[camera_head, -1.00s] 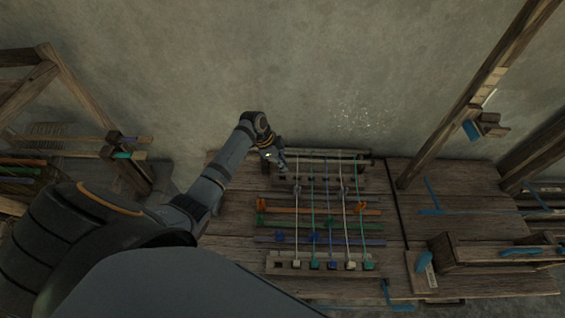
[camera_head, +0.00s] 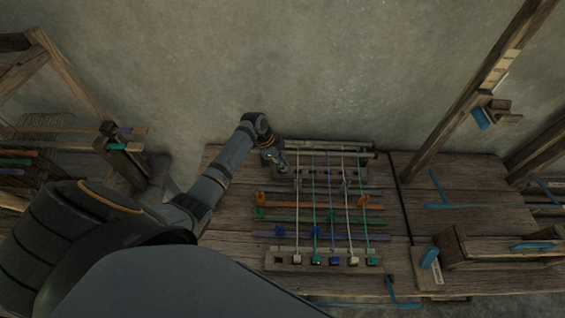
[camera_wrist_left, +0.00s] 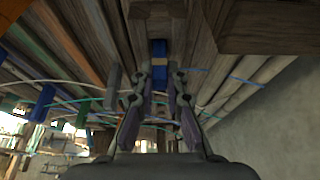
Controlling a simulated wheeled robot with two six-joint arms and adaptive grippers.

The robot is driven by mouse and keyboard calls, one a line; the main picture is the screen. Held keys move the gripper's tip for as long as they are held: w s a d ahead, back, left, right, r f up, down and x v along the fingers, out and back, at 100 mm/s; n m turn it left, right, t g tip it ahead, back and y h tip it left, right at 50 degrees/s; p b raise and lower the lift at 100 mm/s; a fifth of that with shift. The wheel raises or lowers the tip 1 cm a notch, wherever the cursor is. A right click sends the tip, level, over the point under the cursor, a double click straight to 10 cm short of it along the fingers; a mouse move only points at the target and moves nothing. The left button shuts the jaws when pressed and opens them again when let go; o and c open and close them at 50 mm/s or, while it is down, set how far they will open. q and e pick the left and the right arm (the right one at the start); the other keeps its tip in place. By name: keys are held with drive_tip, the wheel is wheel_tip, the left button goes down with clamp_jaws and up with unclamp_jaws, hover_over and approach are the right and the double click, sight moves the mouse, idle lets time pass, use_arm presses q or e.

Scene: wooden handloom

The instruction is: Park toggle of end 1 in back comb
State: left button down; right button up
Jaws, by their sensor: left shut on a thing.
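My left gripper (camera_head: 281,165) is at the left end of the back comb (camera_head: 348,176), close to the wall. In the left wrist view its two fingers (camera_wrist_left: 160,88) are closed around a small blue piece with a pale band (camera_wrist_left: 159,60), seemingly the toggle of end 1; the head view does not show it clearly. A dark wooden block stands just beyond it. Several warp cords run from the front comb (camera_head: 277,262) to the back comb; the leftmost is a white cord (camera_head: 297,215). My right gripper is not in view.
Orange, green and blue bars (camera_head: 290,219) lie across the loom between the combs, under the cords. A slanted wooden post (camera_head: 455,120) rises at right. A wooden box (camera_head: 490,246) with blue parts sits front right. The wall is close behind the back comb.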

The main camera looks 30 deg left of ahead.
use_arm(q)
drive_tip(key=shift+f, duration=0.55)
drive_tip(key=c, duration=1.3)
unclamp_jaws()
drive_tip(key=shift+r, duration=0.15)
drive_tip(key=v, duration=1.1)
drive_tip(key=shift+a+r, duration=0.2)
drive_tip(key=shift+r, duration=0.15)
